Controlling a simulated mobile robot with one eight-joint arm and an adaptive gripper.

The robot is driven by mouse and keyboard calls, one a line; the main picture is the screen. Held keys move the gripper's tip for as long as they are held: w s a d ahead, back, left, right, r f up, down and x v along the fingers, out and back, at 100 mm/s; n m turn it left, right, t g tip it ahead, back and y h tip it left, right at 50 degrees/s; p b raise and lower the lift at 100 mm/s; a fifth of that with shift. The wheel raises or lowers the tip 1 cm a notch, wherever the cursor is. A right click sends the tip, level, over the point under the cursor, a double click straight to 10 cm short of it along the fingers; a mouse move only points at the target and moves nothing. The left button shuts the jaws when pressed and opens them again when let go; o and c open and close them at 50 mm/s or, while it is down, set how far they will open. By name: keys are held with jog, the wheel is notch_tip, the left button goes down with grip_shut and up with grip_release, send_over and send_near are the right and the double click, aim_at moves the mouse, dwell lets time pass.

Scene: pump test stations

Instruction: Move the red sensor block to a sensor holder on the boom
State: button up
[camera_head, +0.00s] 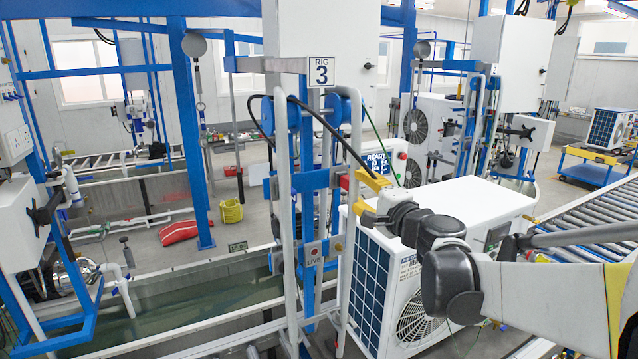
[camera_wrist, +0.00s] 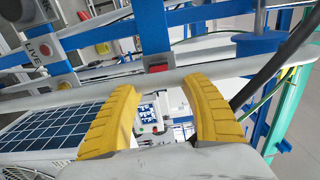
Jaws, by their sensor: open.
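A small red block (camera_wrist: 158,68), which looks like the red sensor block, sits at a blue bar behind a white pipe (camera_wrist: 200,75) in the wrist view. It lies just beyond the gap between the fingertips. In the head view a small red piece (camera_head: 344,183) shows at the blue crossbar of rig 3, left of my gripper (camera_head: 363,192). My gripper's yellow fingers are apart in the wrist view (camera_wrist: 162,83), with nothing held between them. The fingertips are close to the pipe; I cannot tell if they touch. I cannot clearly make out an empty sensor holder.
A red button on the LIVE plate (camera_head: 313,252) is below the crossbar. A white unit with a fan (camera_head: 415,270) stands under my arm. Black cables (camera_head: 335,130) hang close to my gripper. A water tank (camera_head: 190,310) lies at left, a roller conveyor (camera_head: 590,230) at right.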

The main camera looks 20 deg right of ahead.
jog(key=s, duration=0.7)
jog(key=shift+s, duration=0.35)
